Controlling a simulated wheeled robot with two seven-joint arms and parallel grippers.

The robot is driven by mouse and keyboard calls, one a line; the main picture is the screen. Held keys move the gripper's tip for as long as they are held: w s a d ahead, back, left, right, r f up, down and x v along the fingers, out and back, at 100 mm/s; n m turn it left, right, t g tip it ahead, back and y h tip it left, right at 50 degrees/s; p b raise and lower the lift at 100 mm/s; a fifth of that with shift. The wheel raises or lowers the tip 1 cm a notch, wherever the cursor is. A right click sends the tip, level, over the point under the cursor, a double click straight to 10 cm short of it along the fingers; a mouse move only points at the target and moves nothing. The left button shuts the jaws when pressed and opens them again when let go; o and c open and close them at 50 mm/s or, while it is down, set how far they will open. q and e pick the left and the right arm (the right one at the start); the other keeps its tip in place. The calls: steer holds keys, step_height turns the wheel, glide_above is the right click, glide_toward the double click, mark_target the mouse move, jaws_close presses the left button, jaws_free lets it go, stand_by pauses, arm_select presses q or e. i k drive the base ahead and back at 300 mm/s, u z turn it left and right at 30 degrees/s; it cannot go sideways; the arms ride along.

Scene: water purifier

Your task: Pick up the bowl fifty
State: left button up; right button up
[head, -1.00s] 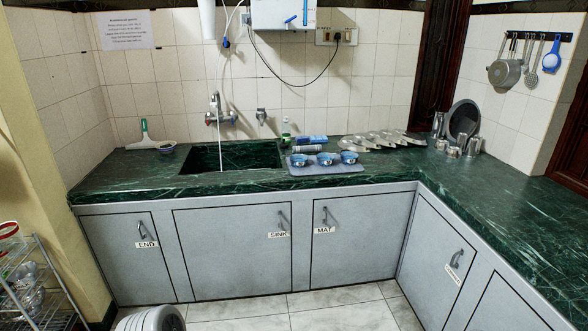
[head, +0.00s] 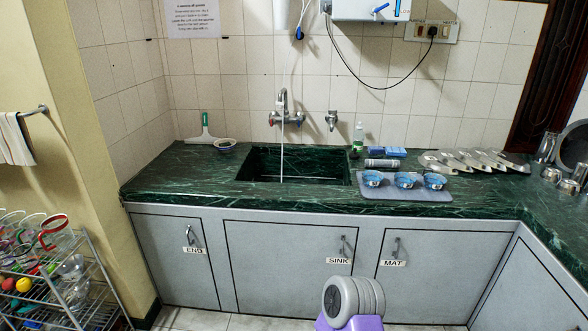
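Three small bowls stand in a row on a grey-blue mat (head: 400,194) on the green counter, right of the sink: a left bowl (head: 373,178), a middle bowl (head: 405,180) and a right bowl (head: 435,181). They look metallic outside and blue inside. Another small bowl (head: 225,145), pale inside with a dark rim, sits at the back left of the counter beside a squeegee. No mark reading fifty is legible on any bowl. Neither of my grippers is in view.
Water runs from the tap (head: 283,108) into the sink (head: 295,165). Blue packets (head: 388,152), a bottle (head: 358,136) and several steel plates (head: 470,161) stand behind the mat. A wire rack (head: 75,295) with cups stands at the lower left. Cabinets front the counter.

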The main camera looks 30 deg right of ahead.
mark_target(373, 179)
steer(key=u, duration=0.1)
steer(key=i, duration=1.2)
steer(key=z, duration=1.2)
steer(key=i, duration=0.55)
steer(key=z, duration=0.6)
